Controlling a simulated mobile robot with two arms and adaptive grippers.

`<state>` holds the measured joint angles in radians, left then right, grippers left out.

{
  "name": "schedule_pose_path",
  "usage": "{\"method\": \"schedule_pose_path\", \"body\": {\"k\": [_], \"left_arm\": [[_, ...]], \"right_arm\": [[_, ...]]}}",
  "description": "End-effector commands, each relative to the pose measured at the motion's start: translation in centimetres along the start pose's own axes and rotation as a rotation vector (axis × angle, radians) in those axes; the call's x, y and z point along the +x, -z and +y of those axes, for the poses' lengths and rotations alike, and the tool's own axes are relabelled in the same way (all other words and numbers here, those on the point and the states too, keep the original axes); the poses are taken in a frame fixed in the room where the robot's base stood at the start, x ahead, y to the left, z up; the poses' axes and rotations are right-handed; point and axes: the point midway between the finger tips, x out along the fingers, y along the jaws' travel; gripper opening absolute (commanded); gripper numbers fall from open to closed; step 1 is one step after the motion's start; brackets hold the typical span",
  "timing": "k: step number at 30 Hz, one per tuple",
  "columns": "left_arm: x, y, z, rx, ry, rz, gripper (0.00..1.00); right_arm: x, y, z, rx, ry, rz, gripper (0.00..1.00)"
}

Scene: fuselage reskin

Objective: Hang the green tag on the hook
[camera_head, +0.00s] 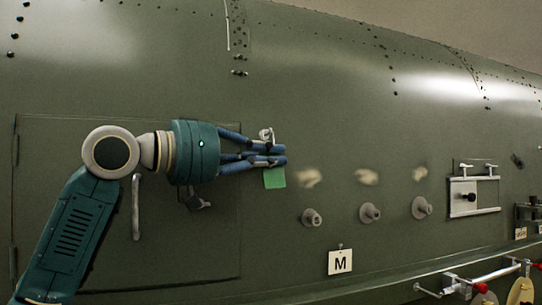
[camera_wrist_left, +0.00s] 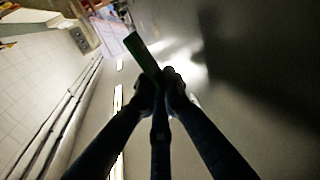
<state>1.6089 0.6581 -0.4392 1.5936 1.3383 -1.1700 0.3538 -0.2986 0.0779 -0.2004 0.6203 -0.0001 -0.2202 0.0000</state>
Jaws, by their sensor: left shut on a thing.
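The green tag (camera_head: 275,178) is a small flat square. It hangs just below the fingertips of my left gripper (camera_head: 281,155), which is shut on it in front of the green fuselage skin. In the left wrist view, the tag (camera_wrist_left: 142,54) appears as a dark green strip, nearly edge-on, at the closed fingertips (camera_wrist_left: 162,82). A small pale metal fitting (camera_head: 267,134) shows just above the fingers; I cannot tell whether it is the hook. Whether the tag touches anything besides the fingers is unclear. My right gripper is not in view.
Three grey round knobs (camera_head: 370,212) project from the skin right of the gripper, with pale patches above them. An M placard (camera_head: 340,262) is below. A framed latch panel (camera_head: 474,196) is farther right. Red-ended handles (camera_head: 481,288) stick out at lower right.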

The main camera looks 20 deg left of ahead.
Motion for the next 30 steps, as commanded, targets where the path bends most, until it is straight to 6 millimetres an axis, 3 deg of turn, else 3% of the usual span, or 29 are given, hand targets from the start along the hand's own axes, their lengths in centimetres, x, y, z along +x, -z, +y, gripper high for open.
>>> {"method": "schedule_pose_path", "body": {"k": [1,3,5,17,30], "left_arm": [[0.0,0.0,0.0,0.0,0.0,0.0,0.0],[0.0,0.0,0.0,0.0,0.0,0.001,0.19],[0.0,0.0,0.0,0.0,0.0,0.001,0.29],[-0.7,0.0,-0.1,0.0,0.002,0.001,0.29],[-9.3,0.0,0.0,0.001,0.003,0.002,0.29]], "right_arm": [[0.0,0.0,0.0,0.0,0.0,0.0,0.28],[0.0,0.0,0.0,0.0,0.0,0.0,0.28],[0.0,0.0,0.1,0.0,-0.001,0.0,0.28],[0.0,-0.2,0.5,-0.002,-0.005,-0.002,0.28],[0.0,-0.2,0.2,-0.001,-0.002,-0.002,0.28]]}}
